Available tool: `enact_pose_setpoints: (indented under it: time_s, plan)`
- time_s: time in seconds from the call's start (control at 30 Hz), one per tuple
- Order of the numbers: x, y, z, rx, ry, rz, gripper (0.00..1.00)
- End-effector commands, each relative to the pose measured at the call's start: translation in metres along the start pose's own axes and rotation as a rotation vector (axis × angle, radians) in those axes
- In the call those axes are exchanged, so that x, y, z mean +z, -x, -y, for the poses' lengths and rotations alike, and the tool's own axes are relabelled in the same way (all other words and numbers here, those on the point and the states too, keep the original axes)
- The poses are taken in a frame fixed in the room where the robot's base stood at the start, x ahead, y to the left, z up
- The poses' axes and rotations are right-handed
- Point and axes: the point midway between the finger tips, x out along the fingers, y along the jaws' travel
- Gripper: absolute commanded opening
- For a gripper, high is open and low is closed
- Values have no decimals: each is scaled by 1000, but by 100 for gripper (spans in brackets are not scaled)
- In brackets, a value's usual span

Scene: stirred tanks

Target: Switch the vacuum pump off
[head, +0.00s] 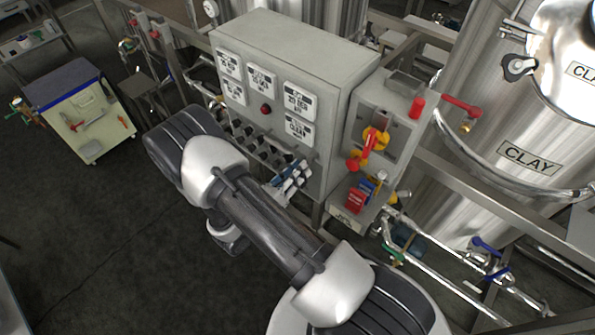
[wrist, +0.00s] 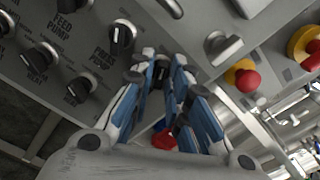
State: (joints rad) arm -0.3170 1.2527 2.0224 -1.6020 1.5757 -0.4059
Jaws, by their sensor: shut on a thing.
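My gripper (head: 294,172) is at the lower right of the grey control cabinet's front in the head view, below the meters. In the wrist view its blue and white fingers (wrist: 163,72) are closed around a black rotary knob (wrist: 160,75) on the panel. The fingers hide most of this knob and its label, so I cannot read whether it is the vacuum pump switch, nor its setting. Other black knobs sit to the left, including one by a "FEED PUMP" label (wrist: 65,15), one by another pump label (wrist: 122,36) and one lower down (wrist: 80,89).
The cabinet (head: 290,45) carries several white meters and a red lamp or button (head: 265,109). To its right is a grey box with a red and yellow switch (head: 370,143). Pipes with blue valve handles (head: 487,245) and a steel CLAY tank (head: 530,120) stand further right.

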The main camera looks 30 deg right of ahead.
Motion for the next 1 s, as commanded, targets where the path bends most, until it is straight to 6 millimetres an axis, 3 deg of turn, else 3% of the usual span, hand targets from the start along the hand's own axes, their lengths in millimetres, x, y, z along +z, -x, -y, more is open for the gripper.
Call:
enact_pose_setpoints:
  time_s: [0.07,0.1,0.23,0.63,0.77,1.0]
  plan:
    - [-1,0,0,1,1,-2,0]
    - [-1,0,0,1,1,-2,18]
    - [-1,0,0,1,0,-2,27]
    - [0,5,0,2,-1,0,28]
    - [0,22,-1,5,-1,1,28]
    - [1,74,-1,7,-1,3,28]
